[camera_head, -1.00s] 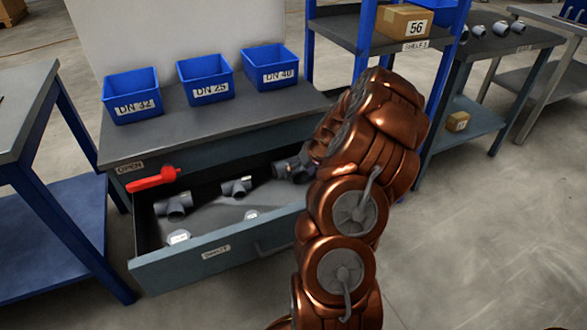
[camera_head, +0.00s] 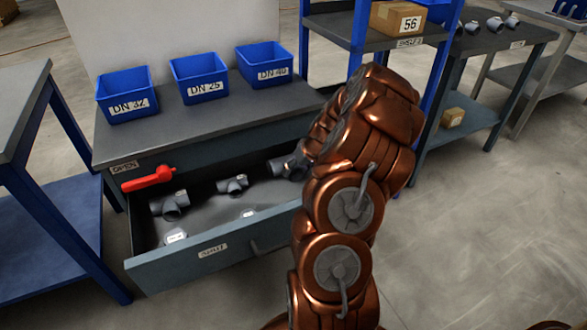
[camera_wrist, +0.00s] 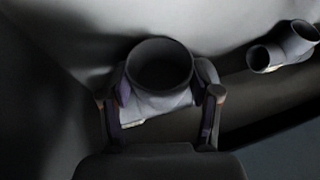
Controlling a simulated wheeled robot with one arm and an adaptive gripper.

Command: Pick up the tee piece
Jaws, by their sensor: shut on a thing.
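A grey tee piece (camera_wrist: 160,68) sits between my gripper's fingers (camera_wrist: 163,108) in the wrist view, its dark round opening towards the camera. The two fingers are shut on its sides. In the head view this tee (camera_head: 287,167) shows at the right end of the open drawer (camera_head: 215,258), partly behind my arm, and my fingers are hidden there. Whether it still touches the drawer floor I cannot tell. A smaller grey tee (camera_head: 232,185) lies in the middle of the drawer, and another grey tee (camera_head: 170,206) lies at its left; a tee also shows at the wrist view's upper right (camera_wrist: 284,47).
Blue bins labelled DN 32 (camera_head: 127,95), DN 25 (camera_head: 200,80) and DN 40 (camera_head: 266,66) stand on the bench above. A red handle (camera_head: 148,179) is at the drawer's left. A blue shelf post (camera_head: 436,80) rises close to my arm's right.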

